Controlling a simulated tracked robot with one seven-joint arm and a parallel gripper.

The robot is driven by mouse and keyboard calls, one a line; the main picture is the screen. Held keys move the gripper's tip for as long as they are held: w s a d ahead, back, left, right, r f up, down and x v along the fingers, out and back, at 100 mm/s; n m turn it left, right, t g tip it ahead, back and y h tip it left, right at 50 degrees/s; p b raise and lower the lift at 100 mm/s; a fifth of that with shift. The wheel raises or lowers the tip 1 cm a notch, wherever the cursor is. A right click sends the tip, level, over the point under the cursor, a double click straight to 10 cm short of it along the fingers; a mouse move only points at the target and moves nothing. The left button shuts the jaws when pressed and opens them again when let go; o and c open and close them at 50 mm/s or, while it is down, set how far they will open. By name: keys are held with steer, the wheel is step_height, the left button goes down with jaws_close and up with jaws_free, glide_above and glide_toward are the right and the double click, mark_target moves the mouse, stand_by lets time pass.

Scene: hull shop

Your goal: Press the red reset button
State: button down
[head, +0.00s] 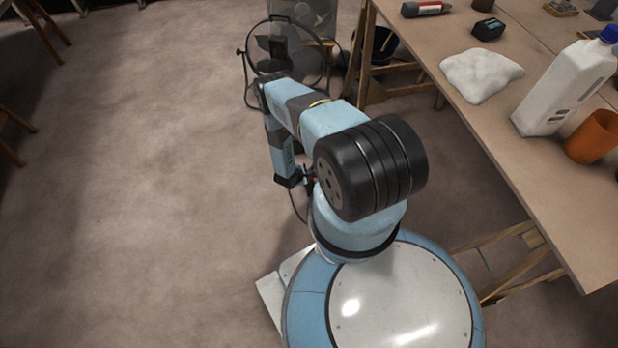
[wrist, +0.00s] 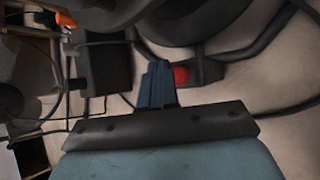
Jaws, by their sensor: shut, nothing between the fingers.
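The red reset button (wrist: 181,76) shows in the wrist view, on a dark housing (wrist: 210,72) just right of my fingertips. Part of it is hidden behind the fingers. My gripper (wrist: 157,72) is shut and empty, with its blue fingers together and close beside the button. Whether they touch it cannot be told. In the head view my arm reaches away over the floor and bends down. The button cannot be made out clearly there.
A round caged fan (head: 270,22) stands on the floor beyond my arm. The workbench (head: 555,215) on the right holds a white jug (head: 562,90), an orange cup (head: 592,138), a white cloth (head: 480,74) and small tools. Dark tubes and cables surround the button.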

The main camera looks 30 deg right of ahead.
steer(key=shift+r, duration=0.1)
steer(key=shift+r, duration=2.45)
